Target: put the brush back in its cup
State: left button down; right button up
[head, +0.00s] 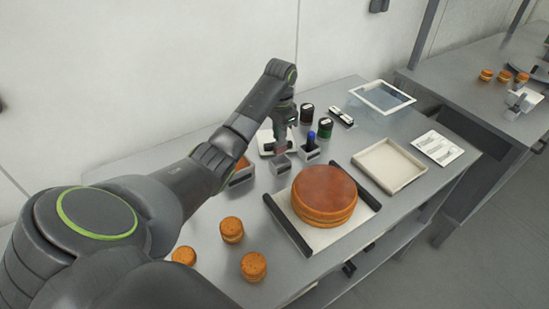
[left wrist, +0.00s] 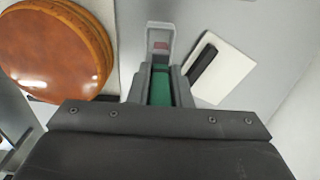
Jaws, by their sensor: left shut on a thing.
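My left gripper (head: 281,138) is shut on the brush, whose green handle (left wrist: 160,90) shows between the fingers in the left wrist view. The brush's dull red end (left wrist: 160,47) points away from the gripper, toward a small grey square cup (left wrist: 152,27). In the head view this cup (head: 281,164) stands right below the gripper. The red end overlaps the cup's opening in the left wrist view; I cannot tell how far inside it is. A similar grey cup (head: 311,156) with a blue-topped thing stands just to the right. My right gripper is not in view.
A large round brown cake (head: 324,193) sits on a board (head: 318,238) in front. Dark-lidded jars (head: 326,126) stand behind the cups. A white tray (head: 389,165) lies to the right. Several small orange rounds (head: 232,230) are at the near left.

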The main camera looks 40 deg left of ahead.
aim_at(280, 152)
pick_arm(q)
notch_tip(280, 152, down, 4)
jog(key=shift+w+d+r+p, duration=0.1)
jog(key=shift+r+p, duration=0.05)
jog(key=shift+p, duration=0.25)
notch_tip(280, 152, down, 4)
jog(key=shift+r+p, duration=0.1)
jog(key=shift+p, duration=0.3)
jog(key=c, duration=1.3)
grip_release()
